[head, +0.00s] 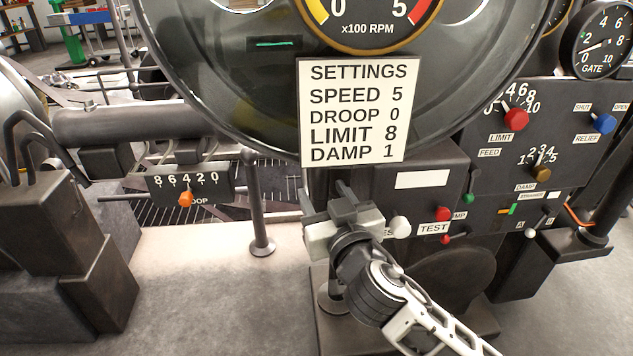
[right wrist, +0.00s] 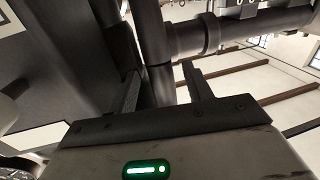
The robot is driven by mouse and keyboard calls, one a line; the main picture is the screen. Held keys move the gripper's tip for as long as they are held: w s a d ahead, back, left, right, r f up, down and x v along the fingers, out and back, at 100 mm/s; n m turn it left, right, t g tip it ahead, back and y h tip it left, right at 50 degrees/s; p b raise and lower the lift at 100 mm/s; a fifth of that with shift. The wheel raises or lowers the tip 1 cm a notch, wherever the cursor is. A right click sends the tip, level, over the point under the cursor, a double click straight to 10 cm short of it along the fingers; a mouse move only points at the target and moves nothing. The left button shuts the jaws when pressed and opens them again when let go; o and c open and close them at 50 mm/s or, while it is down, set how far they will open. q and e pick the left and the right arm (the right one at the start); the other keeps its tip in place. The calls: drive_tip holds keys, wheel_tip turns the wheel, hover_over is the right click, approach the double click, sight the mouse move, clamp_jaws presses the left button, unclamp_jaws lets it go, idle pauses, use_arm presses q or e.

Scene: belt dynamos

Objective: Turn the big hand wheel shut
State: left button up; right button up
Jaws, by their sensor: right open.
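No hand wheel can be made out for certain in either view. A large dark round housing (head: 215,90) fills the top middle of the head view, its upper part cut off. My right gripper (head: 342,197) is in front of the machine, below the settings card and left of the test panel. In the right wrist view its two fingers (right wrist: 160,80) stand apart with nothing held between them. A dark upright pipe (right wrist: 150,40) shows beyond the fingers; I cannot tell how far off it is. My left gripper is out of view.
A settings card (head: 355,112) hangs above my right gripper. A control panel (head: 550,130) with red, blue and brass knobs is at the right. A droop scale (head: 190,185) with an orange pointer is at the left. A post (head: 257,205) stands on the pale floor.

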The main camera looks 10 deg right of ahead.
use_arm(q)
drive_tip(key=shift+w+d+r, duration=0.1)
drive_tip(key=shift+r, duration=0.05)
use_arm(e)
drive_tip(key=shift+w+a, duration=0.25)
drive_tip(key=shift+w, duration=0.9)
drive_tip(key=shift+w+a, duration=0.2)
drive_tip(key=shift+w, duration=0.95)
